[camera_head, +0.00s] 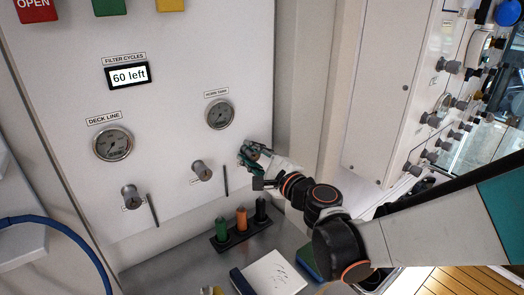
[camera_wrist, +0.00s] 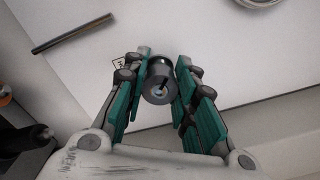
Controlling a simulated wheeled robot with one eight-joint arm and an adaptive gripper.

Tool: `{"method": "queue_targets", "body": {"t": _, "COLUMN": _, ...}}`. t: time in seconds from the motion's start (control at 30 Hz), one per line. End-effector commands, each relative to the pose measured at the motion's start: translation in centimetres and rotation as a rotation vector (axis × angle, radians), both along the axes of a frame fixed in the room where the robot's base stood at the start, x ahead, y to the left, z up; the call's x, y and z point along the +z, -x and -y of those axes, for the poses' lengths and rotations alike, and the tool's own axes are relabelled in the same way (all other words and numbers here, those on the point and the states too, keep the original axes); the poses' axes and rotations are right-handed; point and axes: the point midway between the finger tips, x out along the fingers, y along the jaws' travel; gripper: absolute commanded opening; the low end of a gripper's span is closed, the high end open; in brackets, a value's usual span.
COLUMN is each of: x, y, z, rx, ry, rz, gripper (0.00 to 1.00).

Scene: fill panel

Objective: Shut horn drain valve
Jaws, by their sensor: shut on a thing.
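My gripper (camera_head: 256,156) is at the white panel, right of and below the horn tank gauge (camera_head: 220,115). In the wrist view its teal fingers (camera_wrist: 158,88) are shut on a round grey valve knob (camera_wrist: 158,76), one finger on each side. The knob faces the camera and shows a dark slot in its end. A small label (camera_wrist: 118,62) beside it is partly hidden and cannot be read. In the head view my gripper hides this knob. I cannot tell from the picture how far it is turned.
Two similar knobs (camera_head: 202,170) (camera_head: 130,196) and thin dark bars (camera_head: 225,181) are to the left. The deck line gauge (camera_head: 112,145) is above the left knob. Below stand green, orange and black bottles (camera_head: 241,219) in a rack, near a white notepad (camera_head: 274,274).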

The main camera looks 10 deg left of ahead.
Motion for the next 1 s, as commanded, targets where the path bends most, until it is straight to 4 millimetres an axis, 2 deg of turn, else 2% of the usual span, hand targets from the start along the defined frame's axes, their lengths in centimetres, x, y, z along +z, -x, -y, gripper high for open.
{"method": "queue_targets", "body": {"t": 0.6, "x": -0.07, "y": 0.1, "z": 0.06, "rx": 0.001, "ry": -0.366, "rz": -0.431, "gripper": 0.01}}
{"method": "queue_targets", "body": {"t": 1.0, "x": -0.03, "y": 0.07, "z": 0.06, "rx": 0.002, "ry": -0.52, "rz": -0.61, "gripper": 0.01}}
